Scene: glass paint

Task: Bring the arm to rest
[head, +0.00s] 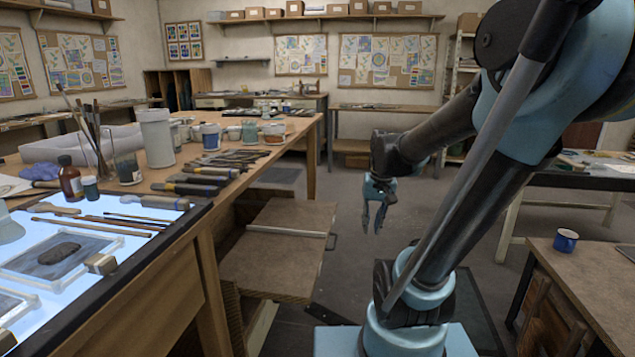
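My gripper (374,217) hangs in the open space right of the long workbench, with its fingers pointing down. Its fingers are blue and dark, and a gap shows between the tips. I see nothing between them. My arm rises from its base at the lower middle right, goes up to the upper right and folds back down to the gripper. The gripper is apart from the bench and from everything on it.
A workbench (290,143) with jars, brushes and tools stands left, with a lit glass panel (95,265) in front. A low wooden board (275,262) sits beside it. A blue mug (565,240) stands on a table (590,280) at right. Floor shows around my gripper.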

